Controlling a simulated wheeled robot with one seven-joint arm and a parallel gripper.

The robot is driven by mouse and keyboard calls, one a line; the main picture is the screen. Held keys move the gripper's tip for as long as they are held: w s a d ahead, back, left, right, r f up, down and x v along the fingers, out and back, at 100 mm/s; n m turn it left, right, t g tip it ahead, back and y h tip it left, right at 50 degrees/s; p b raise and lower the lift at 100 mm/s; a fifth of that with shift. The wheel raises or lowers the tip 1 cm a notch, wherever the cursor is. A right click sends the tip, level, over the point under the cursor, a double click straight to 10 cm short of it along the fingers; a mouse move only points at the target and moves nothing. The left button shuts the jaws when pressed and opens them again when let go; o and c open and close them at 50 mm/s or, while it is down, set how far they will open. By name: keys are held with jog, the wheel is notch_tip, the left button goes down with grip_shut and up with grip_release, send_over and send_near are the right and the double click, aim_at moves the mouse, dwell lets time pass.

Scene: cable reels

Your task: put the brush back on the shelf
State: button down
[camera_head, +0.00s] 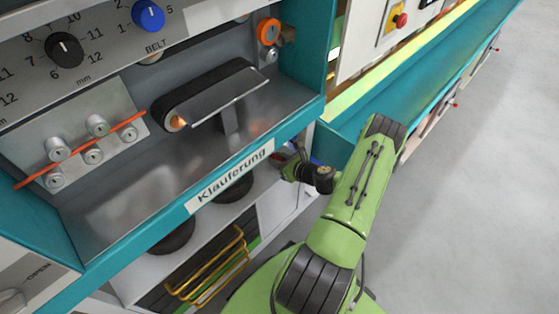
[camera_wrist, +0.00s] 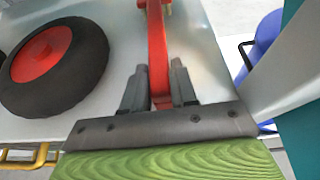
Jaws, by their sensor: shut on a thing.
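My gripper (camera_wrist: 160,82) has its two dark fingers closed on a red bar-like handle, which I take to be the brush (camera_wrist: 158,48). The handle runs away from the fingers and widens at the top edge of the wrist view; no bristles show. In the head view my gripper (camera_head: 290,160) is beside the white shelf (camera_head: 265,182), under the front edge of the bench. The held thing is too small there to make out. In the wrist view the pale shelf (camera_wrist: 110,18) lies behind the handle.
A black wheel with a red hub (camera_wrist: 42,52) sits left of the gripper on the shelf. A blue container (camera_wrist: 264,40) with a dark handle is at right, past a pale upright panel (camera_wrist: 272,80). The labelled teal bench edge (camera_head: 270,150) hangs above; a yellow wire rack (camera_head: 205,270) is below.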

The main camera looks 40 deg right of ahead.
jog(key=c, duration=0.8)
grip_release()
jog(key=s+f+p+v, duration=0.1)
jog(key=f+p+v, duration=0.1)
jog(key=v, duration=1.3)
jog(key=s+f+p+v, duration=0.1)
jog(key=f+p+v, duration=0.1)
jog(key=v, duration=1.3)
jog(key=shift+s+f+p, duration=0.35)
jog(key=shift+s+f, duration=0.2)
jog(key=shift+f, duration=0.15)
